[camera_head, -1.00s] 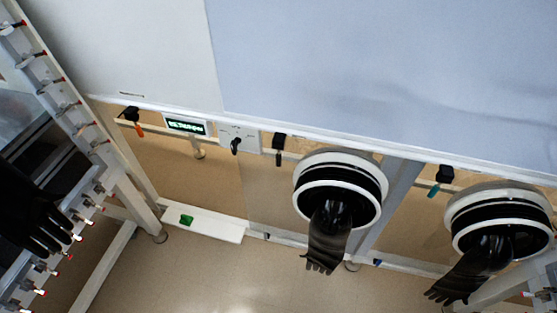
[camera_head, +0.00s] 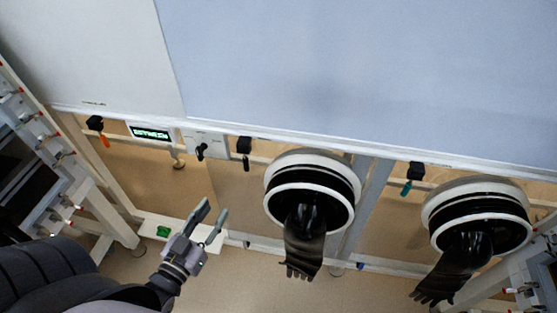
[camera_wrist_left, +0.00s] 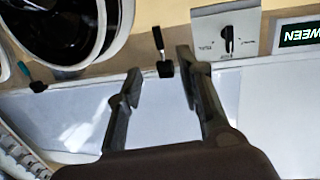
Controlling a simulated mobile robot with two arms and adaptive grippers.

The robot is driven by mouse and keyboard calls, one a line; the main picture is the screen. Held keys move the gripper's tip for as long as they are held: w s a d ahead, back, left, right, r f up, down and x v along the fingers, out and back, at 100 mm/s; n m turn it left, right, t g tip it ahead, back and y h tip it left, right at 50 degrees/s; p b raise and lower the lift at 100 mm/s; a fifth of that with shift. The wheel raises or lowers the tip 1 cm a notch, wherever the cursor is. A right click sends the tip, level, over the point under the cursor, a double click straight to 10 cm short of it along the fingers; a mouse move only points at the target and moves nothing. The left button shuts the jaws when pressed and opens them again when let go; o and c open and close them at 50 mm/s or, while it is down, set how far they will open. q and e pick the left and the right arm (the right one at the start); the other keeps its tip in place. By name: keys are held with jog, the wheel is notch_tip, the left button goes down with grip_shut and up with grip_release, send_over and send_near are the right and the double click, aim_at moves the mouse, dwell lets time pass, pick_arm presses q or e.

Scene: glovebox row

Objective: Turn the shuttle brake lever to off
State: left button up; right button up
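A pale plate (camera_head: 217,142) on the wall rail carries a small black lever (camera_head: 201,150). Its labels are too small to read, so I cannot confirm that it is the shuttle brake lever. In the left wrist view the plate (camera_wrist_left: 245,22) is at the upper right and the lever (camera_wrist_left: 229,38) points along the picture's vertical. The display (camera_head: 151,133) beside the plate reads "BETWEEN". My left gripper (camera_head: 213,210) is open and empty, below the plate and apart from it in the head view. Its open fingers (camera_wrist_left: 160,64) also show in the wrist view. My right gripper is not in view.
Hanging handles, orange (camera_head: 104,140), black (camera_head: 244,147) and teal (camera_head: 407,188), line the rail. Two round glove ports (camera_head: 308,160) (camera_head: 478,195) with black gloves protrude at the right. A white ledge (camera_head: 155,220) holds a green object (camera_head: 163,231).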

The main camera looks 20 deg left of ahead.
aim_at(244, 163)
pick_arm(q)
jog(key=w, duration=0.6)
jog(key=w+r, duration=0.1)
jog(key=w, duration=0.4)
jog(key=w+p, duration=0.1)
jog(key=w, duration=0.5)
jog(key=shift+w+a+r, duration=0.1)
jog(key=shift+w+r, duration=0.2)
jog(key=shift+w, duration=0.05)
jog(key=shift+c, duration=0.5)
grip_shut()
